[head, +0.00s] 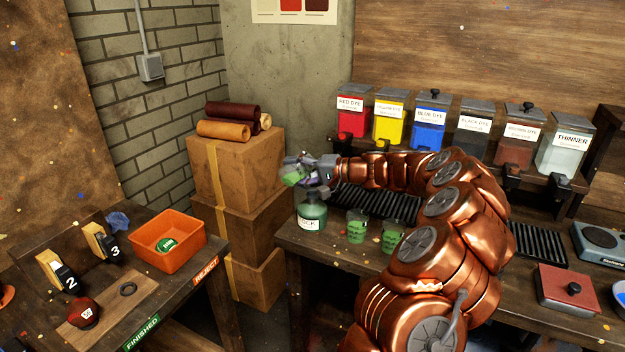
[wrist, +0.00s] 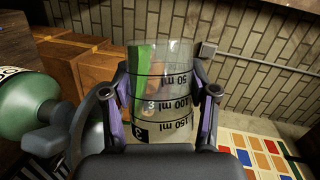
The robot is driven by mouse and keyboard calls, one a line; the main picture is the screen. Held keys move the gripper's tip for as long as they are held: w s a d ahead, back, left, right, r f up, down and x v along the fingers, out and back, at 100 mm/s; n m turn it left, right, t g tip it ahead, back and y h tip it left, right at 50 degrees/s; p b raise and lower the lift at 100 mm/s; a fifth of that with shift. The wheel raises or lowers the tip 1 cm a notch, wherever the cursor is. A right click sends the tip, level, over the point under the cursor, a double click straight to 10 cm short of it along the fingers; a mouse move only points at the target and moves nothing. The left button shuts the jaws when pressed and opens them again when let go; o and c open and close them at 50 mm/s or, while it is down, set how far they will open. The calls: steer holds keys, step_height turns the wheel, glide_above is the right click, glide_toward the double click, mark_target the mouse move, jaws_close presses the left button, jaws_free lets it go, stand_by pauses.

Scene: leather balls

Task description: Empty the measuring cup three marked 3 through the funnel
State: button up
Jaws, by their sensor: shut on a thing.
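My gripper (head: 308,172) is shut on a clear measuring cup, which shows in the wrist view (wrist: 160,75) with a 3 and marks for 50, 100 and 150 ml. The cup is tilted, held just above a green bottle (head: 312,214) whose label partly reads "OCK". The bottle also shows at the left of the wrist view (wrist: 35,105), beside the cup.
Two green cups (head: 357,227) (head: 391,237) stand on the bench right of the bottle. Dye containers (head: 429,127) line the shelf behind. Stacked boxes (head: 236,178) stand left of the bench. An orange bin (head: 168,255) is on the left table. My arm covers much of the bench.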

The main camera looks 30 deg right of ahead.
steer(key=shift+d+r, duration=0.1)
steer(key=shift+d, duration=0.1)
stand_by(0.3)
steer(key=shift+w+d+f+m+y+p, duration=0.15)
steer(key=shift+f+m+y+p, duration=0.25)
steer(key=shift+m, duration=0.4)
stand_by(1.4)
steer(key=shift+r, duration=0.1)
stand_by(0.4)
steer(key=shift+f, duration=0.2)
steer(key=shift+s+a+r+n+h+b, duration=0.2)
steer(key=shift+a+n+h+b, duration=0.35)
steer(key=shift+n+b, duration=0.4)
steer(key=shift+s+a+f+n+b, duration=0.1)
steer(key=shift+a+f+n+b, duration=0.25)
steer(key=shift+a+n+b, duration=0.1)
steer(key=h+b, duration=0.1)
steer(key=b, duration=0.2)
steer(key=shift+f+n, duration=0.35)
steer(key=shift+n, duration=0.05)
steer(key=shift+b, duration=0.5)
